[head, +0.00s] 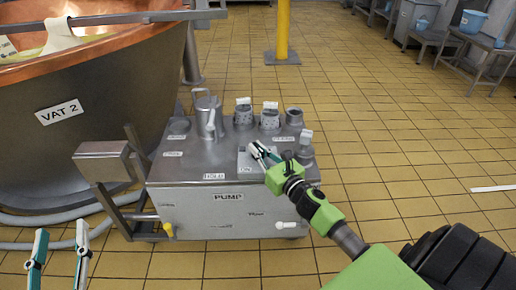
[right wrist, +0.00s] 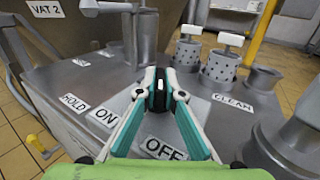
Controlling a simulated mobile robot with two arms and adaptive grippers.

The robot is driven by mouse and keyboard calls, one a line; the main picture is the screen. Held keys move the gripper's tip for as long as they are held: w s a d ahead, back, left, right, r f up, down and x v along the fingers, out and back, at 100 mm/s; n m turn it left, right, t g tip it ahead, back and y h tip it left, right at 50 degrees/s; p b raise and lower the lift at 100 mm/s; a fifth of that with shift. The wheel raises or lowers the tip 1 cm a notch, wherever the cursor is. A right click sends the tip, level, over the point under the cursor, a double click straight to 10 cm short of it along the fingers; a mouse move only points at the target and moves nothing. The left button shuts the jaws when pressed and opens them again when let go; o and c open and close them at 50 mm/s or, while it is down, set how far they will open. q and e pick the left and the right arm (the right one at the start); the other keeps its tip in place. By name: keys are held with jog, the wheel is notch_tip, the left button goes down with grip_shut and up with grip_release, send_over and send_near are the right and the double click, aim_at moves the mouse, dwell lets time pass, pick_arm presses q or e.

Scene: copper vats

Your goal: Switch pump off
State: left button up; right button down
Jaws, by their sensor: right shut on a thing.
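The steel pump cart (head: 200,200) labelled PUMP stands in the middle of the head view. On its top is a switch plate (head: 245,160). In the right wrist view the plate carries an ON label (right wrist: 104,115) and an OFF label (right wrist: 163,149). My right gripper (head: 256,147) reaches down over this plate. It is shut on the pump switch, a dark upright piece (right wrist: 146,38) mostly covered by the fingers. The switch's exact setting is hard to tell. My left gripper (head: 60,232) is open and empty at the lower left, away from the cart.
A copper vat (head: 110,90) labelled VAT 2 stands at the left behind the cart. A steel jug (head: 206,112), perforated cylinders (head: 243,115) and other fittings crowd the cart top. A yellow post (head: 283,30) stands behind.

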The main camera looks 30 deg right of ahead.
jog(key=shift+a, duration=0.1)
dwell(0.3)
jog(key=c, duration=2.2)
grip_release()
jog(key=shift+o, duration=0.2)
jog(key=s, duration=1.2)
